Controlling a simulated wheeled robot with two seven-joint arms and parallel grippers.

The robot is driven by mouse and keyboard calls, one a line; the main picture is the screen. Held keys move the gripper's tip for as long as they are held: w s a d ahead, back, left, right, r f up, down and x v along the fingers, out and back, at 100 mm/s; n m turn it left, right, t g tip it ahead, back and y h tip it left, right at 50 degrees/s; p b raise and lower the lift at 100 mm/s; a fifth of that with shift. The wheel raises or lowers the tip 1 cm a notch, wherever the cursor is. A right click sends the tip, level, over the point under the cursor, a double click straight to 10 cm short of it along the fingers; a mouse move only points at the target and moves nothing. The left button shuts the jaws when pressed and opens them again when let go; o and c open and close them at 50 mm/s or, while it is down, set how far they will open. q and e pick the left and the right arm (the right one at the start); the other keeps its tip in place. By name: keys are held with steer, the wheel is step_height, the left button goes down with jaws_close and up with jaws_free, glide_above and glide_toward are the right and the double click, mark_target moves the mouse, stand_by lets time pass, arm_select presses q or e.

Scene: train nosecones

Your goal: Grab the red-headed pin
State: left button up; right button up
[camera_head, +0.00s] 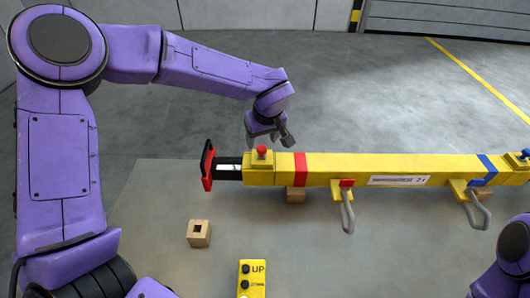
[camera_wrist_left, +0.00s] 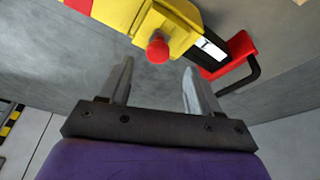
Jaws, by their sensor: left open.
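The red-headed pin (camera_head: 262,151) stands upright on a yellow block at the left end of the long yellow bar (camera_head: 340,169). In the left wrist view, its red head (camera_wrist_left: 158,50) shows just beyond my fingertips, roughly midway between them. My left gripper (camera_head: 271,142) hangs above and just behind the pin in the head view. In the left wrist view the gripper (camera_wrist_left: 156,75) is open and empty, its two fingers apart. My right arm (camera_head: 508,262) shows only in part at the lower right; its gripper is out of view.
A red bracket with a black handle (camera_head: 208,166) is at the bar's left end. Grey hooks (camera_head: 347,212) hang along the bar's front. A wooden block with a hole (camera_head: 199,233) and a yellow UP control box (camera_head: 252,280) are in front. The floor behind is clear.

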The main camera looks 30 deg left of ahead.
mark_target(262, 148)
arm_select(q)
steer(key=x, duration=0.1)
steer(key=p+x, duration=0.1)
steer(key=x, duration=0.3)
steer(key=shift+w+d+f, duration=0.2)
steer(key=shift+w+d, duration=0.05)
steer(key=shift+d, duration=0.1)
steer(key=shift+a+f, duration=0.2)
steer(key=shift+f, duration=0.15)
steer(key=shift+s, duration=0.1)
steer(key=c, duration=1.1)
